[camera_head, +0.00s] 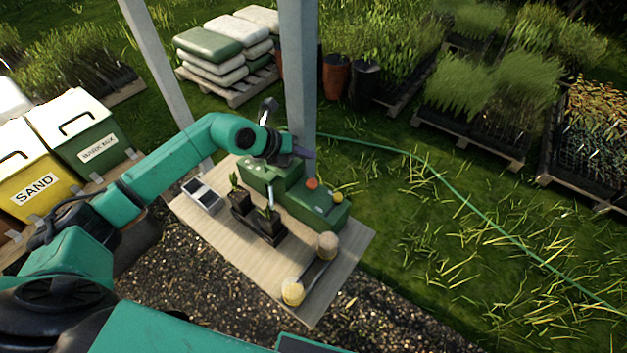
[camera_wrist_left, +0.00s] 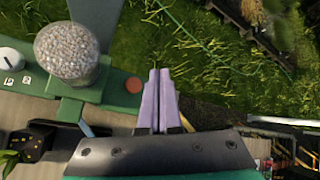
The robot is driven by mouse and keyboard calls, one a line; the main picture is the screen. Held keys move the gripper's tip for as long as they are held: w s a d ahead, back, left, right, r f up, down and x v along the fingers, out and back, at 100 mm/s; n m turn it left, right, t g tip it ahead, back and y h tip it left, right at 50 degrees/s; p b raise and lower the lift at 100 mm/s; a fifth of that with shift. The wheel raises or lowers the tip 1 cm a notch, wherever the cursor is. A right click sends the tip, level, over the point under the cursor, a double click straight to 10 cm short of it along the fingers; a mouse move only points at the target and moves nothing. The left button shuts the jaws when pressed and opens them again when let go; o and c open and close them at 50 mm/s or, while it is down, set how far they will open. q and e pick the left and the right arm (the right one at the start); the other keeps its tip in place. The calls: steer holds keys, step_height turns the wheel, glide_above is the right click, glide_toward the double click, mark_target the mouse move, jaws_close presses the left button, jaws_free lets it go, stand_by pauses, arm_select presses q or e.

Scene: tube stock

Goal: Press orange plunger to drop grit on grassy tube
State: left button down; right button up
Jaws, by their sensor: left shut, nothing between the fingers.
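The orange plunger (camera_head: 311,183) sits on top of a green dispenser (camera_head: 322,207) on the table. In the left wrist view the plunger (camera_wrist_left: 133,85) is just left of my purple fingers, and a clear jar of grey grit (camera_wrist_left: 70,48) stands on the green body. My left gripper (camera_head: 306,153) is shut and empty, above and behind the plunger in the head view; its fingertips (camera_wrist_left: 160,72) show no clear contact with it. Black tubes with small green plants (camera_head: 268,214) stand in front of the dispenser. I cannot tell which is the grassy tube. My right gripper is out of view.
A yellow knob (camera_head: 337,197) is beside the plunger. A grey post (camera_head: 298,70) rises behind. Sand (camera_head: 35,185) and bark bins stand left. The table's (camera_head: 346,244) right corner is bare.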

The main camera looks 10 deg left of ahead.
arm_select(q)
steer(key=b, duration=0.6)
glide_above(309, 185)
step_height(309, 185, down, 8)
steer(key=shift+f, duration=0.1)
steer(key=shift+w+f+b, duration=0.1)
steer(key=shift+f+b, duration=0.25)
steer(key=shift+f, duration=0.1)
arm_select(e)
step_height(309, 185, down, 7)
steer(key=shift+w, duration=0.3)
arm_select(q)
steer(key=shift+r, duration=0.1)
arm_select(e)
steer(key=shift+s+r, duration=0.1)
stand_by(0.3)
arm_select(q)
steer(key=shift+f+b, duration=0.3)
steer(key=shift+f, duration=0.15)
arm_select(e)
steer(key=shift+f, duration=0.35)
